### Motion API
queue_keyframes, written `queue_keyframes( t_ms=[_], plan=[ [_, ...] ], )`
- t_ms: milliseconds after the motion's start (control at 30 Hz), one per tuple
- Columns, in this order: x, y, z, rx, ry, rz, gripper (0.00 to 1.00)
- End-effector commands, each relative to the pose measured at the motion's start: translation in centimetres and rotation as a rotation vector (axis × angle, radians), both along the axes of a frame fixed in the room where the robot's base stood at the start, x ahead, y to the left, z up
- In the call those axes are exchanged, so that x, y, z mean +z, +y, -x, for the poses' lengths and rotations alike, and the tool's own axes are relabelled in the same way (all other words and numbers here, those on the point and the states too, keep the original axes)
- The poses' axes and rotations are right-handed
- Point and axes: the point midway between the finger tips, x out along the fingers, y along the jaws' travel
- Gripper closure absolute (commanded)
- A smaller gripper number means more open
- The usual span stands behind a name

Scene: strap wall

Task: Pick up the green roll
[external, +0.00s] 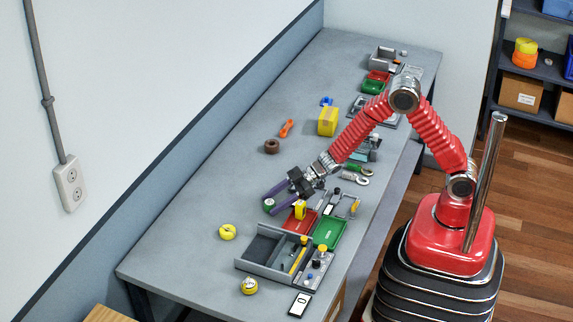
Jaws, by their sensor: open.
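The green roll (268,204) lies on the grey workbench, at the left end of my gripper's fingers. It is small in the picture and partly covered by the purple fingers. My gripper (278,199) is open, with its fingers pointing left and down at the roll. I cannot tell whether the fingers touch the roll or only stand around it.
A yellow roll (300,210) stands close beside my gripper, near a red tray (299,222) and a green tray (329,233). A yellow tape (227,232) and a brown roll (272,146) lie on the workbench (190,240). The bench's left part is mostly clear.

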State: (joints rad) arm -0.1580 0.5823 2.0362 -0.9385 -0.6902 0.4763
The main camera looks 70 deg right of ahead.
Motion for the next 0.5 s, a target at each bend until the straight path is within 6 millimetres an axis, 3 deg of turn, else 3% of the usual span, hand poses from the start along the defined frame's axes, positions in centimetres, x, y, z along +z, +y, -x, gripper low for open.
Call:
queue_keyframes(
  t_ms=[200, 500],
  plan=[
    [0.01, -0.01, 0.01, 0.0, 0.0, 0.0, 0.46],
    [0.01, -0.01, 0.01, 0.0, 0.0, 0.0, 0.66]
  ],
)
